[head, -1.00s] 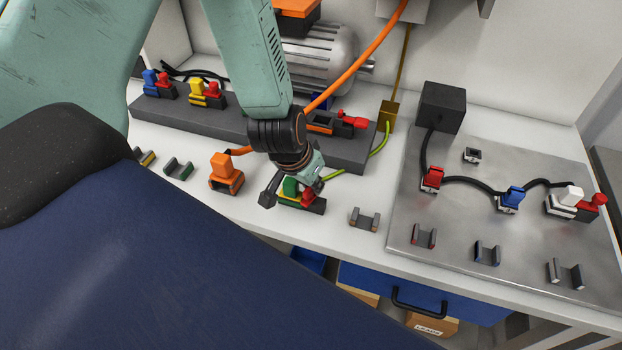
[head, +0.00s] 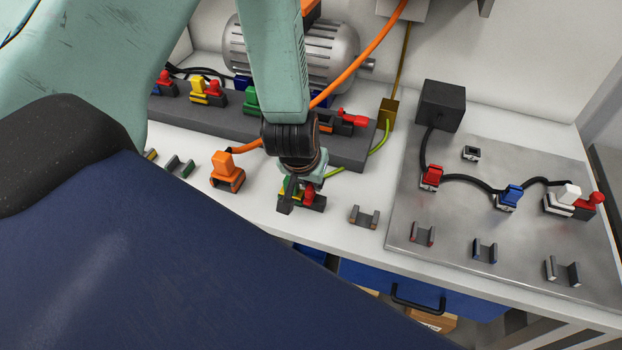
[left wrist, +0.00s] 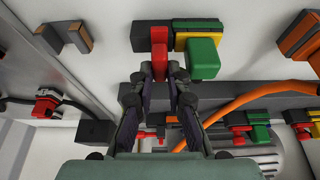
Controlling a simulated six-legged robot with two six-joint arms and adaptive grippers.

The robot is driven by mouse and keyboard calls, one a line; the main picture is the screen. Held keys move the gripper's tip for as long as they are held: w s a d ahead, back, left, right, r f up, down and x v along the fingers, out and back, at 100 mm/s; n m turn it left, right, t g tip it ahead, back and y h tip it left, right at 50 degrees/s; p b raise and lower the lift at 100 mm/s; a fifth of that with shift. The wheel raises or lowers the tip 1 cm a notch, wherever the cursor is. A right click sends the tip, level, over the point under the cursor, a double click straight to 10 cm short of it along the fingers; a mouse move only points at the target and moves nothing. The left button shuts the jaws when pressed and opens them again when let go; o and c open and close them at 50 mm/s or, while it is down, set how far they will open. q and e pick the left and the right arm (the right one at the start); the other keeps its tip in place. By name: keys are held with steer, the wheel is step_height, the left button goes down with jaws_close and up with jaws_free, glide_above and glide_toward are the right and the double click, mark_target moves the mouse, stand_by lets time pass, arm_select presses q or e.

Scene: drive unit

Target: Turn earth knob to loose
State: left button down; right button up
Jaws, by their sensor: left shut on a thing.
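The earth connector is a dark block (head: 318,204) near the front of the white bench, with a green and yellow plug and a red knob (head: 308,193) on it. My left gripper (head: 297,193) comes down over it and hides part of the plug. In the left wrist view the red knob (left wrist: 159,50) lies between the two dark fingers (left wrist: 161,80), which are shut on it. The green and yellow plug (left wrist: 203,54) sits beside the knob, apart from the fingers. My right gripper is not in view.
An orange plug (head: 226,171) stands left of the earth connector, and an empty grey clip (head: 365,216) stands to its right. A long dark terminal rail (head: 225,124) lies behind. A metal plate (head: 450,235) with several connectors is at the right. A green-yellow cable (head: 378,146) runs behind.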

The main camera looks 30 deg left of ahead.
arm_select(q)
steer(key=c, duration=1.3)
jaws_free()
steer(key=shift+w, duration=0.15)
steer(key=shift+v, duration=4.05)
steer(key=shift+f, duration=0.1)
